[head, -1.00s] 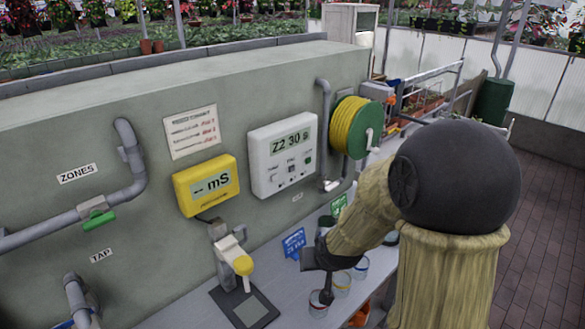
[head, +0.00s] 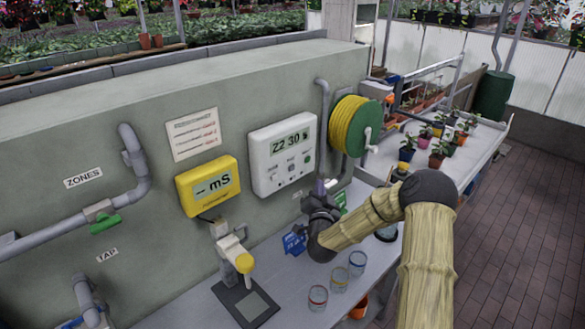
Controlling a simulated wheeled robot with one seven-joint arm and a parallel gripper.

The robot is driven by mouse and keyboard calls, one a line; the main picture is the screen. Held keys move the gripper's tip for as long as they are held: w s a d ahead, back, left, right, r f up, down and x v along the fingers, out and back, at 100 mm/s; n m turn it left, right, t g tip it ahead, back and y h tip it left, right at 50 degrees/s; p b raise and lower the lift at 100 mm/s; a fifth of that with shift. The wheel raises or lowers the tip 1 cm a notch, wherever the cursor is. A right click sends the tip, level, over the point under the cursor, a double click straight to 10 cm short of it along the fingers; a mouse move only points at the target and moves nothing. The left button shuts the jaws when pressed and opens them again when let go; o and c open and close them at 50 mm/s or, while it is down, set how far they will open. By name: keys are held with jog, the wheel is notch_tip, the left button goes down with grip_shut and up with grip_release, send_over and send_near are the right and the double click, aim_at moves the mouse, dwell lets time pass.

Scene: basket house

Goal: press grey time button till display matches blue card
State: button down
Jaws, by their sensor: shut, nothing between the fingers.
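The white control box (head: 283,152) hangs on the grey-green wall, its display (head: 290,142) reading "Z2 30". Small buttons (head: 290,169) sit below the display; their labels are too small to read, and I cannot tell for sure which is the grey time button. The blue card (head: 294,243) stands on the bench below the box, its writing too small to read and its right side partly hidden by my arm. My gripper (head: 319,200) is shut and empty, just below the box's lower right, apart from the buttons. Its fingertips are hard to make out.
A yellow mS meter (head: 208,186) is left of the box. A yellow hose reel (head: 348,127) and a grey pipe (head: 323,110) are to its right.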

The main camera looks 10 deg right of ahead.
aim_at(292, 168)
jog(key=shift+w+a, duration=0.1)
jog(key=shift+a, duration=0.05)
jog(key=w+a, duration=0.5)
jog(key=w, duration=0.2)
dwell(0.5)
jog(key=shift+b, duration=0.35)
dwell(1.5)
jog(key=shift+w+a, duration=0.3)
jog(key=shift+w+a+b, duration=0.2)
jog(key=shift+w+b, duration=0.1)
jog(key=shift+b, duration=0.25)
dwell(0.7)
dwell(0.3)
jog(key=shift+s+d+b, duration=0.3)
jog(key=shift+s+d, duration=0.15)
jog(key=shift+s, duration=0.2)
